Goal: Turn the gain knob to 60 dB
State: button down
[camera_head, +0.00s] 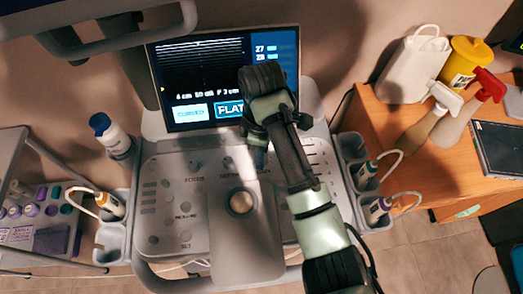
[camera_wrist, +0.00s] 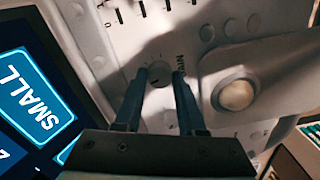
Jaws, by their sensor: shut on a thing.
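The gain knob (camera_wrist: 160,76) is a small round grey knob on the console panel, seen in the wrist view. My gripper (camera_wrist: 158,80) has its two dark fingers on either side of it, shut on the knob. Part of a label shows beside the right finger. In the head view my gripper (camera_head: 259,160) reaches down to the console panel (camera_head: 165,215) just below the screen, and the arm hides the knob. The screen (camera_head: 195,60) shows a line of small text with a dB value, too blurred to read surely, above "FLAT" and another button.
A trackball (camera_head: 241,202) sits on the panel close to the gripper; it also shows in the wrist view (camera_wrist: 236,95). Slider controls (camera_wrist: 125,10) lie beyond the knob. Probes in side holders (camera_head: 376,208), a white bottle (camera_head: 110,135) and a wooden desk (camera_head: 395,125) with spray bottles flank the console.

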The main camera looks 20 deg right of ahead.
jog(key=shift+r, duration=0.1)
jog(key=m+p, duration=0.2)
jog(key=p, duration=0.1)
jog(key=shift+a+r+m, duration=0.1)
jog(key=shift+r+m, duration=0.05)
jog(key=shift+m, duration=0.15)
jog(key=shift+m+p, duration=1.5)
jog(key=shift+p, duration=0.1)
jog(key=shift+f, duration=0.25)
jog(key=c, duration=0.5)
grip_release()
notch_tip(320, 180, up, 13)
jog(key=p, duration=0.4)
